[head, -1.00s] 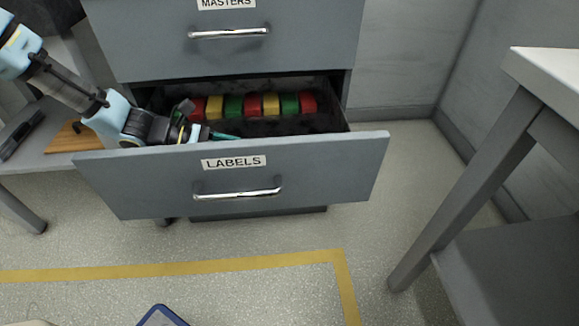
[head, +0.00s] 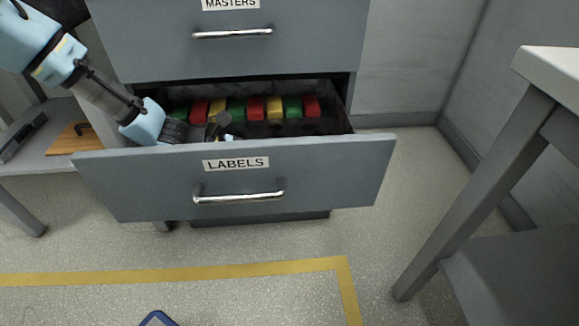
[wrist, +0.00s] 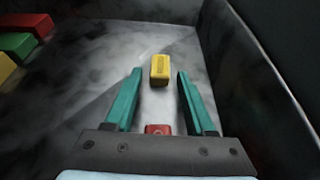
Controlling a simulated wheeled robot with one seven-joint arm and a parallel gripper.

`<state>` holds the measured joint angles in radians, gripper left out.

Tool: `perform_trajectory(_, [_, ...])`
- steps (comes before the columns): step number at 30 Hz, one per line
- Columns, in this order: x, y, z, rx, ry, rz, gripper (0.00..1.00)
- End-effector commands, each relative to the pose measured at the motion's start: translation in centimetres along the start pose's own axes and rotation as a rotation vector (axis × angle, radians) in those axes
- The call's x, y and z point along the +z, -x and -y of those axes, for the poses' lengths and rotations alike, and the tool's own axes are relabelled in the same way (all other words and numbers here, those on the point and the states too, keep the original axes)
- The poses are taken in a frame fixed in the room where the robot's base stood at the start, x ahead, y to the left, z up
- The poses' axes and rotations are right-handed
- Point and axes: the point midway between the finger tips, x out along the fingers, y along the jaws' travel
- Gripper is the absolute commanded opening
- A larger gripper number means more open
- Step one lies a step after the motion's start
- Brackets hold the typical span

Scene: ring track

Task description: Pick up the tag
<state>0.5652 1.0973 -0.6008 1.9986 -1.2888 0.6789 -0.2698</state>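In the wrist view, my gripper (wrist: 160,75) is open inside the drawer, its two green fingers apart. A small red piece (wrist: 158,130) shows between the fingers close to the palm. I cannot tell which piece is the tag. In the head view, the open drawer (head: 330,170) is marked LABELS, and its front hides my fingers and the floor beneath them.
A row of red, yellow and green blocks (head: 256,107) lies along the drawer's back; some show at left in the wrist view (wrist: 17,44). The closed MASTERS drawer (head: 310,45) is above. A grey table (head: 500,170) stands at right. Drawer walls are close around my gripper.

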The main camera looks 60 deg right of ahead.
Motion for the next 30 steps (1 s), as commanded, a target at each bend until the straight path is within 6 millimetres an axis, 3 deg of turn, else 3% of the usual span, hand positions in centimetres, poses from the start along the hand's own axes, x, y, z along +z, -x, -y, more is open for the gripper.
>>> perform_trajectory(2, [0.0, 0.0, 0.0, 0.000, 0.000, 0.000, 0.45])
perform_trajectory(14, [0.0, 0.0, 0.0, 0.000, 0.000, 0.000, 0.00])
perform_trajectory(26, [0.1, 0.1, 0.0, 0.000, 0.000, 0.000, 0.00])
perform_trajectory(30, [1.1, 0.5, -0.1, 0.001, -0.003, 0.000, 0.00])
